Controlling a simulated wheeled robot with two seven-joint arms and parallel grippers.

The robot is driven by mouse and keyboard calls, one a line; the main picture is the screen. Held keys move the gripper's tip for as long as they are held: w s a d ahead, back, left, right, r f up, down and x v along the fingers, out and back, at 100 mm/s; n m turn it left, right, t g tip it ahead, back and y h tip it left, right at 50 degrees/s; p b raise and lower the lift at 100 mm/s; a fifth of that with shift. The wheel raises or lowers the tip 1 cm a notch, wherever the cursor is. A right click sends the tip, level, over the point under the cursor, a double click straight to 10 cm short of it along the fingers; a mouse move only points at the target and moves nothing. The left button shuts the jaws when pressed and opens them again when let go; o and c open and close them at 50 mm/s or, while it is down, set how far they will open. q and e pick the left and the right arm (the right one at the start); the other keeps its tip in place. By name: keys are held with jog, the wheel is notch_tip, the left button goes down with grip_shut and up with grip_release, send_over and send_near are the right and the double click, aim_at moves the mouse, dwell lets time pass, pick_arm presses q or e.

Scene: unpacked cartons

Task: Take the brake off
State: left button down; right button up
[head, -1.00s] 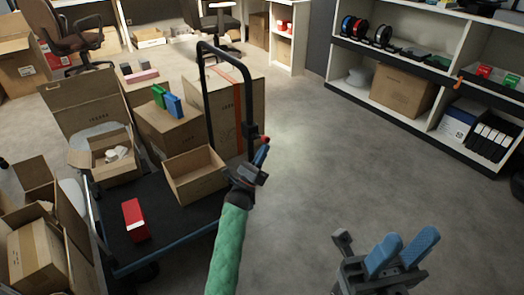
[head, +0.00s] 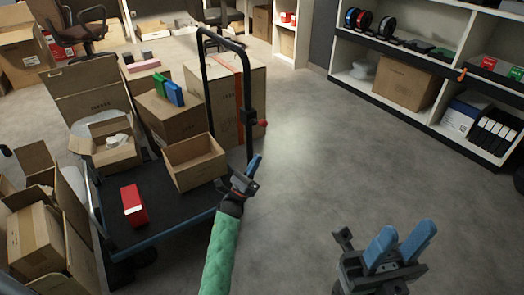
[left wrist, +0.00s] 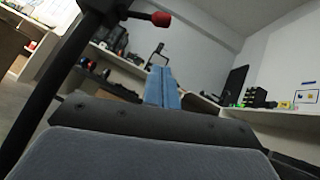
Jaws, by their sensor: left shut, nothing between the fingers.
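The cart (head: 175,238) is a dark platform with a blue front edge and a black tubular handle (head: 247,85). A short brake lever with a red knob (head: 262,123) sticks out to the right from a black clamp on the handle's near upright. The red knob also shows at the top of the left wrist view (left wrist: 161,19), beside the handle. My left gripper (head: 257,160) is shut and empty, just below the knob and apart from it. Its blue fingers show together in the left wrist view (left wrist: 163,88). My right gripper (head: 405,243) is open and empty over bare floor.
The cart bears several cartons, an open box (head: 195,160), a red box (head: 133,205) and blue and green binders. Open cartons (head: 40,240) stand at the left. A shelf (head: 430,115) stands at the right. The floor between cart and shelf is clear.

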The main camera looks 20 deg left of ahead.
pick_arm(q)
jog(key=v, duration=0.4)
jog(key=shift+s+f, duration=0.2)
dwell(0.3)
